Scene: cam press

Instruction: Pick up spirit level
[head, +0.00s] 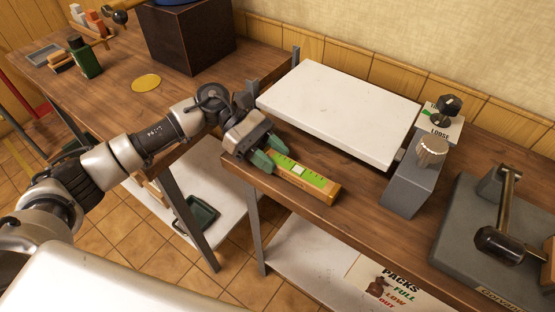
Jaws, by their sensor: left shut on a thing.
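The spirit level (304,177) is a short orange-brown bar with a bright green top and a pale vial window. It is at the front left of the right-hand wooden table, in front of the white plate. My left gripper (268,158) reaches in from the left, its green-padded fingers shut on the level's left end. The gripper hides that end. I cannot tell whether the level rests on the tabletop or is slightly above it. My right gripper is not in view.
A white plate (340,108) lies behind the level. A grey block with knobs (415,180) and a lever press (497,225) stand to the right. The left table (120,110) holds a dark box (193,38), a yellow disc (146,82) and a green bottle (84,58). A gap separates the tables.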

